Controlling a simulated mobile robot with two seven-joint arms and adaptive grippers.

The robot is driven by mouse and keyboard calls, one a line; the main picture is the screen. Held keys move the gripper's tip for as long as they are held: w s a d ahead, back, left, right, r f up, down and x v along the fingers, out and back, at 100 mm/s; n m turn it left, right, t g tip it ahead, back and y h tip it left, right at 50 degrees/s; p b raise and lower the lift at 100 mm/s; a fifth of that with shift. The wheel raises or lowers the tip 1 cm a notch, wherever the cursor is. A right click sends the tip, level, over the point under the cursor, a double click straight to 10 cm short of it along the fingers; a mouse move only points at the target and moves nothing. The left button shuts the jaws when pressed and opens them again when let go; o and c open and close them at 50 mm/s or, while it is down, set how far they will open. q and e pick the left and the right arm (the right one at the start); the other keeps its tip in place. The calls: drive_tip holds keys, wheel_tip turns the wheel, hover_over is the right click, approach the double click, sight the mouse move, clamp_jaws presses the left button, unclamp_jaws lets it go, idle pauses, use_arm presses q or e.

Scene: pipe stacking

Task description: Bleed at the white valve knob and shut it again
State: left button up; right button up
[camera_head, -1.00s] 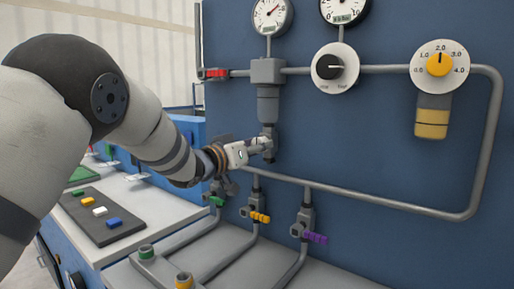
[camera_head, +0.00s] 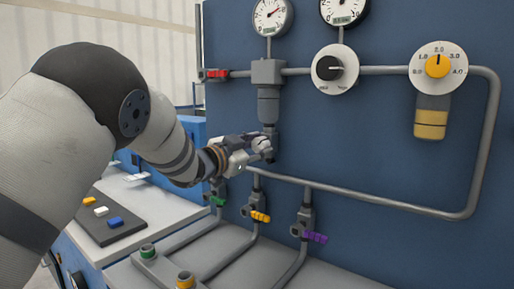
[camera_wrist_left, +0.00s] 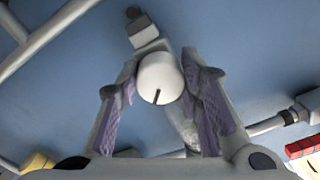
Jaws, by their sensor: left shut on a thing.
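The white valve knob (camera_wrist_left: 160,78) is round with a short black mark that runs down towards the lower edge in the left wrist view. It sits between the two fingers of my left gripper (camera_wrist_left: 162,85), which is shut on it. In the head view the left gripper (camera_head: 264,150) is at the bottom of the grey filter body (camera_head: 268,105), and the fingers hide most of the white knob there. My right gripper is in neither view.
Below my left gripper are a green lever (camera_head: 217,201), a yellow lever (camera_head: 260,217) and a purple lever (camera_head: 316,237) on pipes. A red lever (camera_head: 217,73) is above it. A black dial (camera_head: 329,68) and a yellow dial (camera_head: 438,66) sit on the blue panel (camera_head: 400,165).

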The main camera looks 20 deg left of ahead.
use_arm(q)
drive_tip(key=m, duration=0.5)
drive_tip(key=shift+m, duration=0.3)
drive_tip(key=shift+r+m, duration=0.1)
drive_tip(key=shift+m, duration=1.7)
drive_tip(key=o, duration=1.2)
drive_tip(key=shift+c, duration=0.2)
drive_tip(key=v, duration=1.2)
